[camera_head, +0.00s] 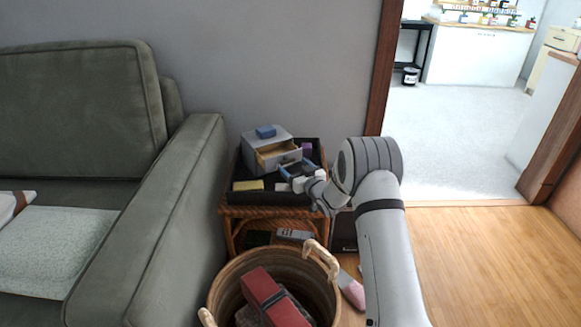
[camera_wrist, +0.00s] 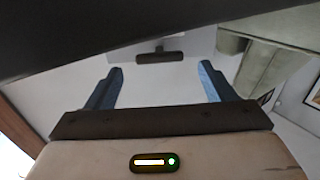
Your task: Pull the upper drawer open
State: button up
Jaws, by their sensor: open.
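A small grey drawer cabinet (camera_head: 262,147) stands on the side table in the head view. Its upper drawer (camera_head: 279,154) sticks out from the front, with a tan interior showing. My gripper (camera_head: 292,167) is close in front of the cabinet, at its lower right, and hides part of the front. In the wrist view my gripper (camera_wrist: 160,74) has its two blue fingers spread wide with nothing between them. A short dark bar (camera_wrist: 160,57) shows beyond the fingertips against a pale surface. I cannot tell for sure whether it is a drawer handle.
A blue block (camera_head: 265,131) lies on the cabinet. A yellow block (camera_head: 248,185) and a purple item (camera_head: 307,149) are beside it on the dark tray. A green sofa (camera_head: 150,220) stands left, and a wicker basket (camera_head: 226,288) in front. The wooden floor (camera_head: 470,260) is free at right.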

jog(key=shift+x, duration=1.35)
jog(key=shift+c, duration=0.5)
jog(key=c, duration=1.3)
jog(key=shift+s+d+b, duration=0.2)
jog(key=shift+s+b, duration=0.25)
jog(key=shift+b, duration=0.1)
jog(key=o, duration=1.4)
jog(key=shift+d, duration=0.1)
